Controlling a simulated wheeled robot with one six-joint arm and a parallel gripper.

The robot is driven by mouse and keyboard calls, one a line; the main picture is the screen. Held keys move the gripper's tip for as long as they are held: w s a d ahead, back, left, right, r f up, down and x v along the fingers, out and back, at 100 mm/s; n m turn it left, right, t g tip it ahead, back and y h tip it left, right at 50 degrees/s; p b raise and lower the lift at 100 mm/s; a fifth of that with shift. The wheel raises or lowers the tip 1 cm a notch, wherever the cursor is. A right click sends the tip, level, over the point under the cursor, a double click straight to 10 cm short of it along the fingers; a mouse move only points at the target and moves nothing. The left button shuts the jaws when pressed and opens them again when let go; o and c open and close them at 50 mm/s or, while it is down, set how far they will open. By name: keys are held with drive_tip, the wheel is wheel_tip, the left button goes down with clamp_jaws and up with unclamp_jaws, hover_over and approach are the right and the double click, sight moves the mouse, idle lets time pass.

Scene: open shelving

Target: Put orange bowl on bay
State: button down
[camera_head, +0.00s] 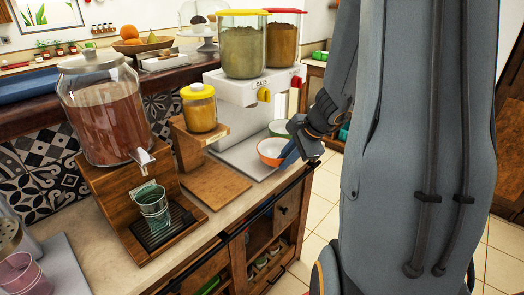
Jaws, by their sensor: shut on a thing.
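The orange bowl (271,153), orange outside and white inside, is at the right end of the counter, close to the grey dispenser base. My gripper (289,151) is at its right rim, with a blue finger against the bowl, and is shut on it. Part of the bowl's right side is hidden by the gripper. The dispenser bay is a grey tray (236,150) under the white cereal dispenser (240,88) with its yellow and red knobs. I cannot tell whether the bowl touches the tray or is held above it.
A wooden stand (213,187) with a yellow-lidded jar (200,110) is to the left. The counter's front edge has a black rail (262,210).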

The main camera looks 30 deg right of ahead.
sight(262, 151)
drive_tip(key=w, duration=0.1)
drive_tip(key=w+a+p, duration=0.1)
drive_tip(key=w, duration=0.1)
drive_tip(key=w+a, duration=0.1)
drive_tip(key=w, duration=0.1)
drive_tip(key=shift+w+a+p, duration=0.1)
drive_tip(key=shift+w+p, duration=0.05)
drive_tip(key=shift+p, duration=0.15)
drive_tip(key=shift+w+a+r+p, duration=0.1)
drive_tip(key=shift+w+a+p, duration=0.2)
drive_tip(key=shift+w, duration=0.35)
drive_tip(key=shift+w+a+p, duration=0.3)
drive_tip(key=shift+w, duration=0.3)
drive_tip(key=shift+w+a+f, duration=0.1)
drive_tip(key=shift+w+f, duration=0.15)
drive_tip(key=shift+f, duration=0.6)
drive_tip(key=shift+f, duration=0.1)
drive_tip(key=c, duration=1.7)
unclamp_jaws()
drive_tip(key=shift+c, duration=0.2)
